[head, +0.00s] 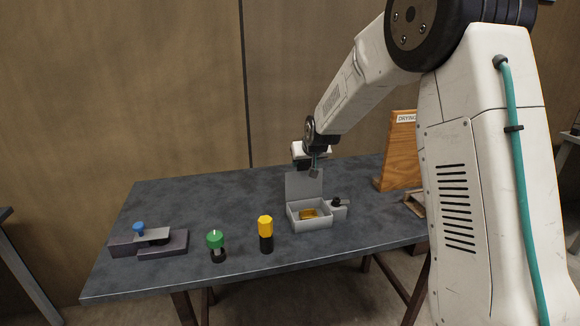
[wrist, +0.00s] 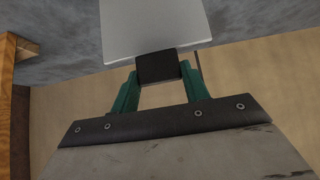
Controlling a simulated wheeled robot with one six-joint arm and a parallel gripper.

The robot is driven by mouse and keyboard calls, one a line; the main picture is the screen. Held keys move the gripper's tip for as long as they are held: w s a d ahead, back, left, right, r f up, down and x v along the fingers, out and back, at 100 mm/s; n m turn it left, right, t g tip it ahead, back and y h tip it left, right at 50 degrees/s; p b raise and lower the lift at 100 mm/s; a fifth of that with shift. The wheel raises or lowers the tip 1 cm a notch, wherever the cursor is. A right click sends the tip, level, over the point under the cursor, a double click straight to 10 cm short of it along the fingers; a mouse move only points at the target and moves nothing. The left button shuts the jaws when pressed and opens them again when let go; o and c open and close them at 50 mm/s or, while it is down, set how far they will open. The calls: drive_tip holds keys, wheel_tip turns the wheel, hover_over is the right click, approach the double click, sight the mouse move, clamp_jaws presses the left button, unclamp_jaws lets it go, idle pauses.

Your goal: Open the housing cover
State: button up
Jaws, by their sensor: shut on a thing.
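The grey housing (head: 310,224) stands on the table with its cover (head: 303,187) standing up at its back edge, so the inside is open to view. A yellow-gold part (head: 309,214) lies inside. My gripper (head: 315,172) is at the top edge of the raised cover. In the wrist view, my gripper's green fingers (wrist: 160,76) are on both sides of a black tab (wrist: 158,67) at the edge of the light grey cover (wrist: 155,27). The gripper is shut on this tab.
A grey side block with a dark knob (head: 338,205) adjoins the housing at right. A yellow-topped black cylinder (head: 265,234), a green-topped piece (head: 215,244) and a blue-knobbed fixture (head: 148,240) stand to the left. A wooden board (head: 398,155) stands behind right. The table's (head: 205,200) back left is clear.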

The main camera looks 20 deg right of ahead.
drive_tip(key=shift+w+a+r, duration=0.1)
drive_tip(key=shift+w, duration=0.95)
drive_tip(key=o, duration=1.4)
drive_tip(key=shift+a, duration=0.1)
drive_tip(key=shift+d, duration=0.2)
drive_tip(key=v, duration=0.7)
drive_tip(key=shift+s+r, duration=0.25)
drive_tip(key=shift+s, duration=0.1)
